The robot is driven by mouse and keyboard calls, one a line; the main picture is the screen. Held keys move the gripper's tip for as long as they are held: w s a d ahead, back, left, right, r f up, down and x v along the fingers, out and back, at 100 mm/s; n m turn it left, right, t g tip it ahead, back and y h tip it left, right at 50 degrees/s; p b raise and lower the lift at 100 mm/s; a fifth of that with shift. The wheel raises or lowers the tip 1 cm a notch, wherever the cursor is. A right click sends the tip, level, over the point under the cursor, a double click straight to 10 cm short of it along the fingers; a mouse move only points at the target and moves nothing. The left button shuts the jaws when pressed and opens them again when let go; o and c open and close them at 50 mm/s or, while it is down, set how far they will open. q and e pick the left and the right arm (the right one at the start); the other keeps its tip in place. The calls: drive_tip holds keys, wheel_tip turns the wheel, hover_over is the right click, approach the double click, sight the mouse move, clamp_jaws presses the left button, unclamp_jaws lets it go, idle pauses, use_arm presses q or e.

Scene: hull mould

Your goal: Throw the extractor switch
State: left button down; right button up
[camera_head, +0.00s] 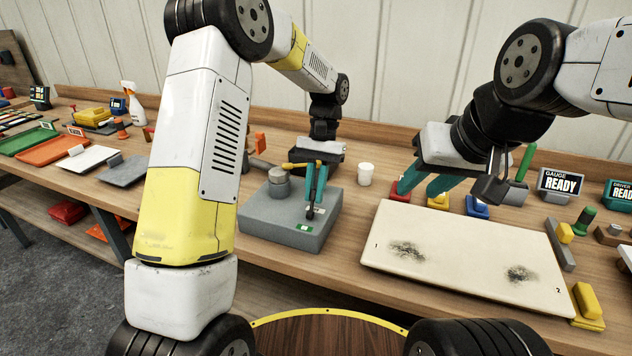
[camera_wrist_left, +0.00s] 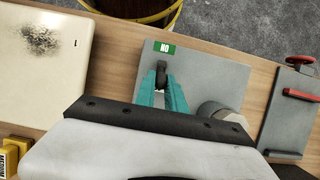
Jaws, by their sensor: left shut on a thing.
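The extractor switch box (camera_head: 265,228) is a grey slab on the bench with a grey cylinder (camera_head: 279,186) and a green label (camera_head: 304,228), which also shows in the left wrist view (camera_wrist_left: 164,47) and reads ON upside down. My left gripper (camera_head: 313,208) reaches down over the box with its teal fingers shut on the small black switch lever (camera_wrist_left: 161,72), close to the label. The fingers hide part of the lever. My right gripper (camera_head: 420,188) hangs over the bench behind the white panel, its teal fingers apart with nothing seen between them.
The cream panel (camera_head: 450,235) with two dark patches lies right of the box. A red block (camera_head: 400,196), yellow block (camera_head: 438,201) and blue block (camera_head: 477,207) stand behind it. A white cup (camera_head: 365,174) is behind the box. A grey plate (camera_head: 124,170) lies to the left.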

use_arm(q)
drive_tip(key=shift+w+f, duration=0.1)
drive_tip(key=shift+w, duration=0.05)
drive_tip(key=c, duration=1.4)
unclamp_jaws()
drive_tip(key=v, duration=0.8)
drive_tip(key=shift+w+f, duration=0.1)
drive_tip(key=shift+f, duration=0.05)
